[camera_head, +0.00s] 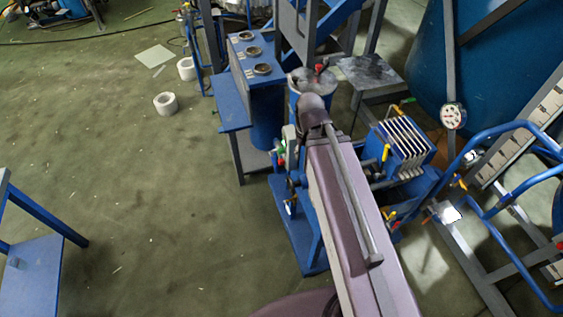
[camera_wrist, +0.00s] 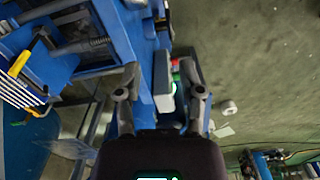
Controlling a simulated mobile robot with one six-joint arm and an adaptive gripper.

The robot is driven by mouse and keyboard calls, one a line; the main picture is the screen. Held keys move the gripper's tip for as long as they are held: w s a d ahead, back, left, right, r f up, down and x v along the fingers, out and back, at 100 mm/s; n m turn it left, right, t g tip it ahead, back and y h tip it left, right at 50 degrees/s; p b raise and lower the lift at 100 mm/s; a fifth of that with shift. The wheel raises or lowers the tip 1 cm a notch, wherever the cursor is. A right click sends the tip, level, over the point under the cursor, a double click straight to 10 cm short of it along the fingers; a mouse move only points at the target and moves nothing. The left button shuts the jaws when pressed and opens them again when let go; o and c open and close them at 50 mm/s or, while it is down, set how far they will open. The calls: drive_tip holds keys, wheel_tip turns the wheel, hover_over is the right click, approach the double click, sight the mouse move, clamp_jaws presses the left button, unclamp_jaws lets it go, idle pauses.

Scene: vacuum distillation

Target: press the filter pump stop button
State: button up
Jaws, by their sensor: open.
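In the wrist view a small light grey control box (camera_wrist: 162,76) is fixed to the blue pump frame. A red button (camera_wrist: 175,65) and a green spot (camera_wrist: 174,87) show on its right side, small and partly blurred. My gripper (camera_wrist: 160,92) is open and empty, with one finger on each side of the box's lower part in the picture. I cannot tell how far the fingertips are from the box. My gripper is not clearly visible there.
A blue finned pump unit (camera_head: 400,145) and a pressure gauge (camera_head: 453,116) stand right of my arm. A blue cabinet with round dials (camera_head: 256,62) stands behind. Blue tube rails (camera_head: 510,140) are at the right. White rolls (camera_head: 165,103) lie on the open green floor.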

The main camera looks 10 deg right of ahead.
drive_tip(key=c, duration=0.6)
drive_tip(key=shift+w+f, duration=0.1)
drive_tip(key=shift+f, duration=0.1)
clamp_jaws()
drive_tip(key=w+a+f+n+h+b, duration=0.4)
drive_tip(key=w+a+f+n+b, duration=0.5)
drive_tip(key=b, duration=0.5)
drive_tip(key=w+a+f+n+t+h+b, duration=0.1)
drive_tip(key=w+a+f+n+h+b, duration=0.3)
drive_tip(key=w+a+f+n+b, duration=0.5)
drive_tip(key=shift+w+a+f+n+h+b, duration=0.35)
drive_tip(key=shift+f+n+b, duration=0.55)
drive_tip(key=shift+f+b, duration=1.3)
drive_tip(key=shift+d+r, duration=0.15)
drive_tip(key=shift+r, duration=0.1)
